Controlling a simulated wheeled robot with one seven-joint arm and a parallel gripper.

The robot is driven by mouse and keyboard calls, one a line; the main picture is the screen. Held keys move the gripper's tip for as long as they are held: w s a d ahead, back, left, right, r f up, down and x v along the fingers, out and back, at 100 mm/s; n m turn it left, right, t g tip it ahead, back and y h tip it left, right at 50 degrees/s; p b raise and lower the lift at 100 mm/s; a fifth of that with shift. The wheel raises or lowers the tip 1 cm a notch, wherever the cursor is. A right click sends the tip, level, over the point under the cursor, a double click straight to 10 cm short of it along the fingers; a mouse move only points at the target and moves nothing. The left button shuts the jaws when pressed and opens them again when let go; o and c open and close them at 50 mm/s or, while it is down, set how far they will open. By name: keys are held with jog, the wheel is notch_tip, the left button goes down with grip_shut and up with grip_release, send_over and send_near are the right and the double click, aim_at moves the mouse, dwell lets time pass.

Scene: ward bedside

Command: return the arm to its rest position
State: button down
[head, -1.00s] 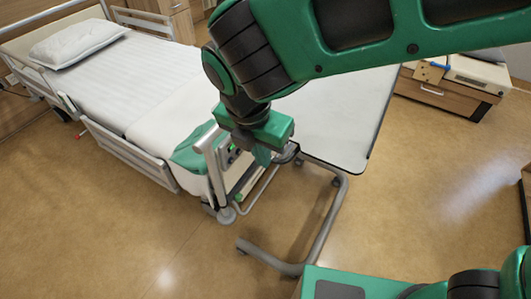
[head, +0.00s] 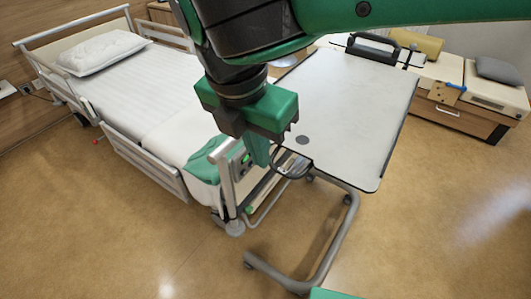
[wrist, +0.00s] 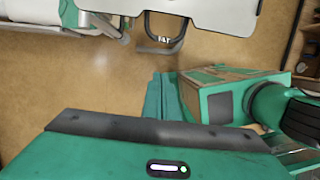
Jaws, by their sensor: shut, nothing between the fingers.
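My green arm (head: 400,12) reaches across the top of the head view, bent downward at the wrist. My gripper (head: 262,152) hangs fingers-down in front of the near left edge of the overbed table, with its fingers together and nothing held. In the wrist view the green fingers of my gripper (wrist: 158,97) show closed together, with floor beyond them. My green base is at the right of the wrist view.
The overbed table (head: 350,120) has a white top and a grey floor frame (head: 335,250). The bed (head: 130,90) with a pillow (head: 103,52) stands at left. A wooden cabinet (head: 450,118) is at the back right. Floor (head: 440,240) is open at right.

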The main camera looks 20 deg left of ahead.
dwell(0.4)
jog(key=w+d+f+m, duration=0.1)
jog(key=w+d+m, duration=0.4)
jog(key=d, duration=0.5)
jog(key=w+d+m+g, duration=0.1)
jog(key=w+d+m, duration=0.2)
jog(key=d+m, duration=0.5)
jog(key=w+d+f+m, duration=0.1)
jog(key=w+d+m, duration=0.3)
jog(key=d, duration=0.7)
jog(key=s+d+f+m+g, duration=0.1)
jog(key=s+d+m, duration=0.2)
jog(key=d+m, duration=0.35)
jog(key=s+d+f+m, duration=0.2)
jog(key=s+d+m, duration=0.15)
jog(key=d, duration=0.55)
jog(key=s+d+f+m+y, duration=0.1)
jog(key=s+d+f+m, duration=0.2)
jog(key=s+d+m, duration=0.4)
jog(key=s+m, duration=0.2)
jog(key=m, duration=0.2)
jog(key=shift+s+m, duration=0.15)
jog(key=shift+m, duration=0.25)
jog(key=shift+f, duration=0.1)
